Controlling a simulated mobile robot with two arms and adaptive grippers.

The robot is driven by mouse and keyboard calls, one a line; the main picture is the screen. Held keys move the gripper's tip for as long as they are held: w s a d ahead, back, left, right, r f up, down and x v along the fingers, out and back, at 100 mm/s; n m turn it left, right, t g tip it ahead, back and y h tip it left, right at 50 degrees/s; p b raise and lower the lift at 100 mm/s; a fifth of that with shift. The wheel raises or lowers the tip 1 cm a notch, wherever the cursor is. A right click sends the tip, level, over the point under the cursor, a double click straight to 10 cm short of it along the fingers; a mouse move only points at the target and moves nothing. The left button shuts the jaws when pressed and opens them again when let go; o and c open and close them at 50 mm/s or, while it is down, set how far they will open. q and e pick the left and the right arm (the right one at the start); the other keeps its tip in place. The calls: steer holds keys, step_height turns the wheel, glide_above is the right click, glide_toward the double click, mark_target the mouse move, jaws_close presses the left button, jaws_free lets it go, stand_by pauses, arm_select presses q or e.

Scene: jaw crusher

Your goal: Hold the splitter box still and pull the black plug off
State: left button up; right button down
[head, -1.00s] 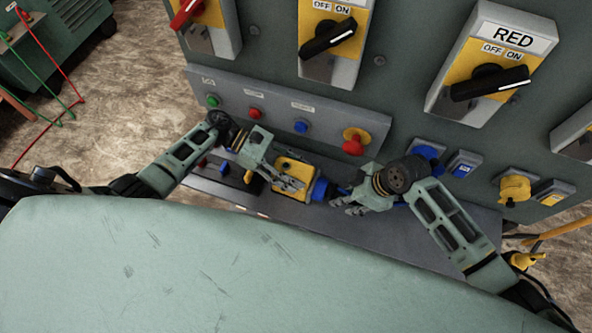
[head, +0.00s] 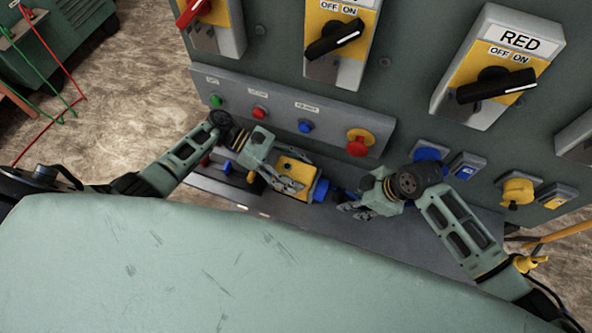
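The splitter box (head: 297,167) is yellow with a blue socket (head: 321,189) on its right side. It sits on the grey shelf (head: 385,238) below the button strip. My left gripper (head: 287,186) lies against the near left side of the box, its fingers overlapping it; whether they clamp it is unclear. A small dark part, perhaps the black plug (head: 338,194), shows between the blue socket and my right gripper (head: 352,208). My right gripper's fingers point left towards that part. Its grip is too small and hidden to make out.
A button strip (head: 240,97) with green, red and blue buttons and a red emergency stop (head: 357,144) runs just behind the grippers. Blue (head: 428,155) and yellow (head: 518,190) sockets are on the panel at right. My green body covers the near foreground.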

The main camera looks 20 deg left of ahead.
arm_select(q)
steer(key=shift+o, duration=1.1)
steer(key=shift+r, duration=0.1)
